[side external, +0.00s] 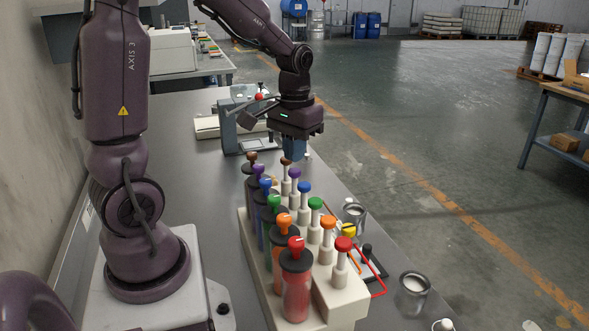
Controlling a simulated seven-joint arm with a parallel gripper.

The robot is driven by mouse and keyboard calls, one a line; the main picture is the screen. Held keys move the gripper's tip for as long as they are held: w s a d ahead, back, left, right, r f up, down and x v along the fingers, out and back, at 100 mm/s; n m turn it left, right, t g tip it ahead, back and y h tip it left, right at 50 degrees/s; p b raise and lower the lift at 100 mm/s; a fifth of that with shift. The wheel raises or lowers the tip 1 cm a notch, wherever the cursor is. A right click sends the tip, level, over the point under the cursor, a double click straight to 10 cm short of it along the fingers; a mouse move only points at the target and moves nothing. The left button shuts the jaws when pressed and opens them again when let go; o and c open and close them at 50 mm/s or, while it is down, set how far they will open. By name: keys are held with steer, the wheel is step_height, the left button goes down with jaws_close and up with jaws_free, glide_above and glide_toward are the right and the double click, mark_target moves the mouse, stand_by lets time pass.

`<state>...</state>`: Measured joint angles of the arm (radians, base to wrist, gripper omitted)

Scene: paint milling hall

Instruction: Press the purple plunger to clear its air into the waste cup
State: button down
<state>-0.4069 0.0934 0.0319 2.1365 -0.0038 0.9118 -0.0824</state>
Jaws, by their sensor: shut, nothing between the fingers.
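A white block rack (340,299) on the steel bench bears two rows with coloured tops. The purple plunger (295,173) is a small knob on a white stem near the far end of the right row, between the brown and blue ones. Another purple top (258,170) sits on a dark cylinder in the left row. My gripper (294,157) points down, shut and empty, just above the far end of the right row; I cannot tell whether it touches a knob. Two metal cups stand right of the rack, one nearer (413,297) and one farther (355,213); I cannot tell which is the waste cup.
Brown (286,161), blue (304,187), green (315,203), orange (328,221) and red (343,243) knobs stand close along the right row. A grey bench machine (245,130) stands behind the rack. A dark tray with a red-handled tool (379,280) lies on the right.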

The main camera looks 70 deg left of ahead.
mark_target(295, 170)
steer(key=shift+f, duration=2.15)
steer(key=shift+r, duration=2.15)
steer(key=shift+r, duration=2.55)
